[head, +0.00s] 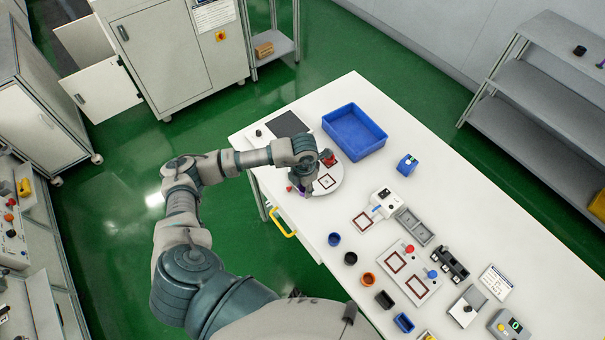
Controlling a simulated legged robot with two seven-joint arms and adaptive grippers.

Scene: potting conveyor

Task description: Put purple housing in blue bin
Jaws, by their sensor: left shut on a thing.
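The blue bin (379,141) is an open rectangular tray near the far left end of the white table. My left gripper (302,184) points down at the table's left edge, to the left of and nearer than the bin. It is shut on the purple housing (303,192), of which only a small purple part shows below the fingers. The fingers and wrist hide the rest. I cannot tell whether the housing touches the table. My right gripper is not in view.
A blue device (407,165) stands right of the bin. Several small parts and fixtures fill the nearer table.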

